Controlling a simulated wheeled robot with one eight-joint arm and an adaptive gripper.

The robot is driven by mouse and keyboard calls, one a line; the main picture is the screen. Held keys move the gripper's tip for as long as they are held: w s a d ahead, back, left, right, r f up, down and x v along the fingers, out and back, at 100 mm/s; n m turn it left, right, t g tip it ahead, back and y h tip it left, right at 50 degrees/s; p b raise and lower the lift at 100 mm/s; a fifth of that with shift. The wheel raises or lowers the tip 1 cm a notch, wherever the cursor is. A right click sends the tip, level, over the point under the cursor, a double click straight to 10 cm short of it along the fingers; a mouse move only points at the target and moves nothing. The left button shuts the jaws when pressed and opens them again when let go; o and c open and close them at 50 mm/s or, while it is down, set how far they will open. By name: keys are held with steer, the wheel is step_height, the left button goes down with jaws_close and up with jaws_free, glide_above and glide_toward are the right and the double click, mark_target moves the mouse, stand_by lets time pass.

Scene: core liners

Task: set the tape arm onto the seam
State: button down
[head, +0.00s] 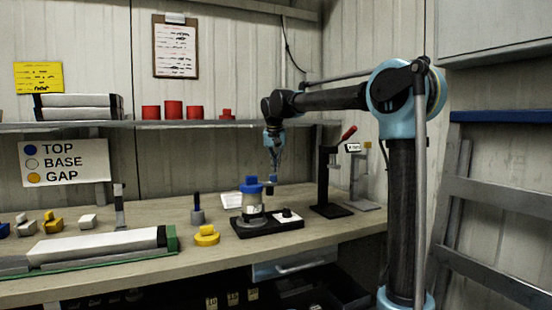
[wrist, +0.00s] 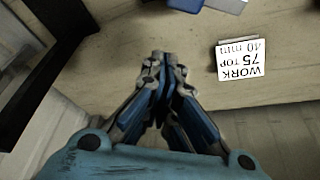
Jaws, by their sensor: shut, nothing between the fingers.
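A long white core liner (head: 95,246) with a dark end lies in a green-edged tray (head: 172,240) at the front left. No seam can be made out on the liner at this size.
A black stand with a red lever (head: 332,180) and a grey stand (head: 364,180) are at the right. A printed card (wrist: 240,60) shows in the wrist view. A shelf (head: 180,124) runs behind.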

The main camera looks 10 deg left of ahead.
steer(key=shift+s+f, duration=0.35)
steer(key=shift+s, duration=0.55)
steer(key=shift+s+f, duration=0.35)
steer(key=shift+s, duration=0.5)
steer(key=shift+d, duration=0.2)
